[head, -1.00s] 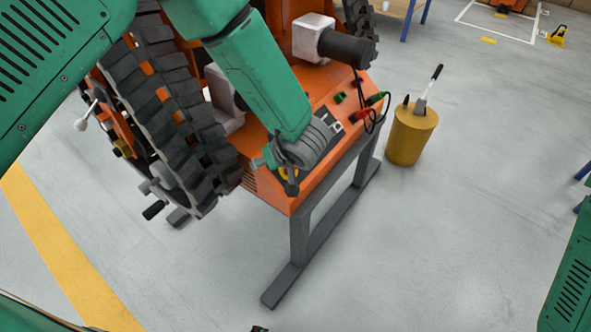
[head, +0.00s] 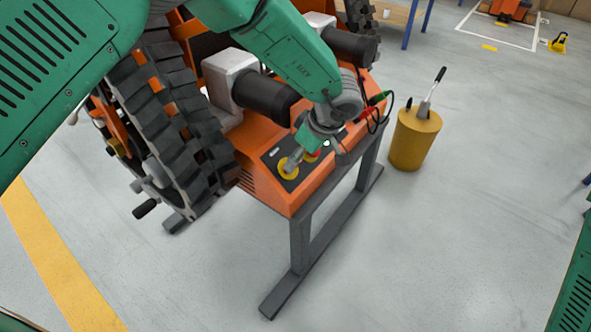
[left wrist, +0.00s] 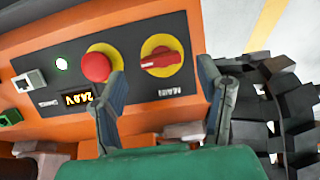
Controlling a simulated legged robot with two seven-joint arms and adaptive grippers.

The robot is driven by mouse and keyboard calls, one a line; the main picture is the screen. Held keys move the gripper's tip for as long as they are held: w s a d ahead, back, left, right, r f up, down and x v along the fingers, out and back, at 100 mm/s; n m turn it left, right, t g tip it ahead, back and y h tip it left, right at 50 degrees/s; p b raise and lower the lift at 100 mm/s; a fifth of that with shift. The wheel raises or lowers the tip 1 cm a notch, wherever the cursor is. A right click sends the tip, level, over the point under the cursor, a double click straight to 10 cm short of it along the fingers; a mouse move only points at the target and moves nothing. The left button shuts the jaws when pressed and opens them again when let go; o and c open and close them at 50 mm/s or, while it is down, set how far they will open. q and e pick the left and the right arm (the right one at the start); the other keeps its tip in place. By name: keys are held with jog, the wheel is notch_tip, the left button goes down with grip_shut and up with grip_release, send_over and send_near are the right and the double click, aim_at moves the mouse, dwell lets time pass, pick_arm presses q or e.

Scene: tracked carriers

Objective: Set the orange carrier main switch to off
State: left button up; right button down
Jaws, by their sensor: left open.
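The orange carrier (head: 262,200) stands on a dark grey stand, with a dark control panel on its sloped front. The main switch, a red knob on a yellow disc, shows in the left wrist view (left wrist: 162,57) with its handle nearly level, slightly tilted. In the head view its yellow disc (head: 286,172) is partly covered by a fingertip. A red mushroom button (left wrist: 97,67) sits beside it. My left gripper (left wrist: 163,72) is open, one finger on each side of the switch in the picture; I cannot tell whether they touch. My right gripper is not in view.
A black track (head: 170,120) rises beside the panel, close to the fingers. Red and green cable plugs (head: 372,106) stick out of the panel's far end. A yellow bin (head: 414,140) with a handled tool stands to the right. The floor in front is clear.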

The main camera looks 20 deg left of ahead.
pick_arm(q)
jog(key=shift+b+x, duration=0.6)
jog(key=shift+x, duration=1.55)
jog(key=shift+c, duration=0.4)
jog(key=c, duration=1.1)
jog(key=shift+o, duration=0.2)
